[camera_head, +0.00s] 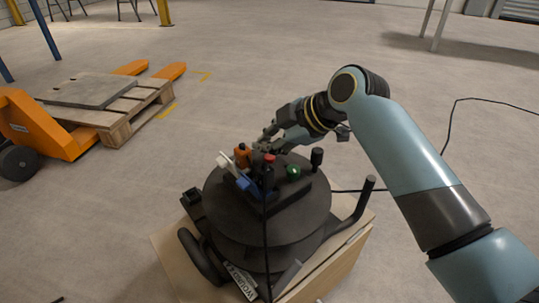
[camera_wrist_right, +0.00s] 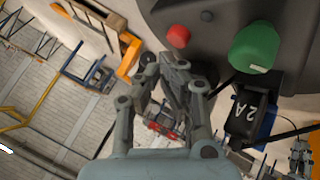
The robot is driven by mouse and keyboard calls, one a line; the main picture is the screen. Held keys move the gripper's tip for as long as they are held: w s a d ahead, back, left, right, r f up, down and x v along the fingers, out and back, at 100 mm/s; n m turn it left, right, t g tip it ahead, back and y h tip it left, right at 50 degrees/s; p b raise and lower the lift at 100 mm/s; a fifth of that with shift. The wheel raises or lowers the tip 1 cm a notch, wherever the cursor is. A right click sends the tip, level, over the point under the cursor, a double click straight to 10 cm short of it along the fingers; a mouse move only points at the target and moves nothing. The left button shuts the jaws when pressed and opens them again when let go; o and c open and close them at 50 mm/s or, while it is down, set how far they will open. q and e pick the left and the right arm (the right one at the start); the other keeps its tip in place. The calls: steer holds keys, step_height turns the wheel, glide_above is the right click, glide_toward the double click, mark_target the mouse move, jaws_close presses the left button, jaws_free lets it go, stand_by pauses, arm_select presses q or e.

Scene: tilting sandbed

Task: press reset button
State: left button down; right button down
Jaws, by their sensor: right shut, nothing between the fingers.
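A round dark device (camera_head: 225,205) carries a red button (camera_head: 268,158) and a green button (camera_head: 293,171) on its top panel. No label shows which one is the reset button. In the right wrist view the red button (camera_wrist_right: 178,36) lies just beyond my fingertips and the larger green button (camera_wrist_right: 254,47) lies to the right. My right gripper (camera_head: 267,139) is shut and empty beside the panel, at its far side in the head view. Its fingertips (camera_wrist_right: 161,60) appear close to the red button; whether they touch cannot be told. My left gripper is out of view.
An orange piece (camera_head: 242,152), a white piece (camera_head: 225,163) and a blue piece (camera_head: 243,183) crowd the panel's left side. A black knob (camera_head: 317,156) stands at its right. An orange pallet jack (camera_head: 45,125) and wooden pallet (camera_head: 115,125) stand left. Open floor surrounds the device.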

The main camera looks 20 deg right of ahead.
mark_target(268, 159)
steer(key=shift+f, duration=0.1)
steer(key=shift+f, duration=0.35)
